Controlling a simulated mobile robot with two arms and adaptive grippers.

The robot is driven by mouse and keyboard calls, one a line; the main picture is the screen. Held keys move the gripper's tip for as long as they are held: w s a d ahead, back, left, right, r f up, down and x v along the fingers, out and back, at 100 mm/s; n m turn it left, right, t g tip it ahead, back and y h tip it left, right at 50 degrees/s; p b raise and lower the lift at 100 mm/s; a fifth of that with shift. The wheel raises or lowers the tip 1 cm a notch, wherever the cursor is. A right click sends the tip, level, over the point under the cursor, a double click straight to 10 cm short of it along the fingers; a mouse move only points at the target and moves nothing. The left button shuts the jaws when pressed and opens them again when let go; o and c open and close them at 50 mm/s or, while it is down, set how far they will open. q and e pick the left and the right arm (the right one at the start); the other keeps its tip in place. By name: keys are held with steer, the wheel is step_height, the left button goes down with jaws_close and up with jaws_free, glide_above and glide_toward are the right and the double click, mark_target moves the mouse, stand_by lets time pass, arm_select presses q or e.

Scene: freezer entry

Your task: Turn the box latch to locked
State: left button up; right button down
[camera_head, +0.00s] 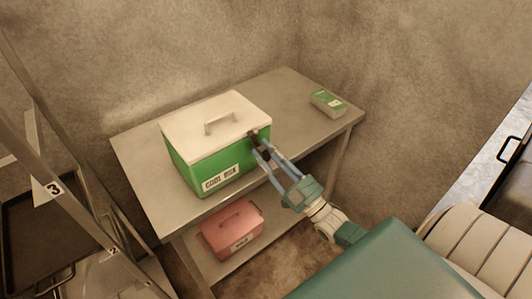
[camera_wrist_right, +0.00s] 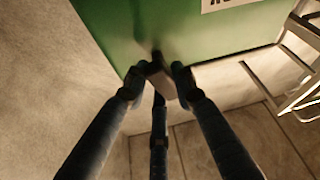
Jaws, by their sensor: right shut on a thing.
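The green cool box (camera_head: 215,165) with a cream lid (camera_head: 215,125) stands shut on the metal table. Its small dark latch (camera_head: 254,136) is on the right part of the front, near the lid's edge. My right gripper (camera_head: 262,153) reaches up to the box front and is shut on the latch. In the right wrist view its fingertips (camera_wrist_right: 157,82) close around the latch (camera_wrist_right: 156,60) against the green wall (camera_wrist_right: 120,30). The fingers partly hide the latch, so its exact angle is hard to tell. My left gripper is out of view.
A small green box (camera_head: 327,103) lies at the table's right end. A red box (camera_head: 231,230) sits on the lower shelf. A rack with numbered trays (camera_head: 50,190) stands at the left. The table top (camera_head: 290,95) is bare behind the cool box.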

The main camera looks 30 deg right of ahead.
steer(key=shift+f+m+h, duration=0.2)
steer(key=shift+m+h, duration=0.9)
steer(key=shift+m, duration=1.2)
steer(key=c, duration=1.4)
jaws_free()
steer(key=shift+s, duration=0.1)
steer(key=v, duration=1.2)
steer(key=shift+f, duration=0.2)
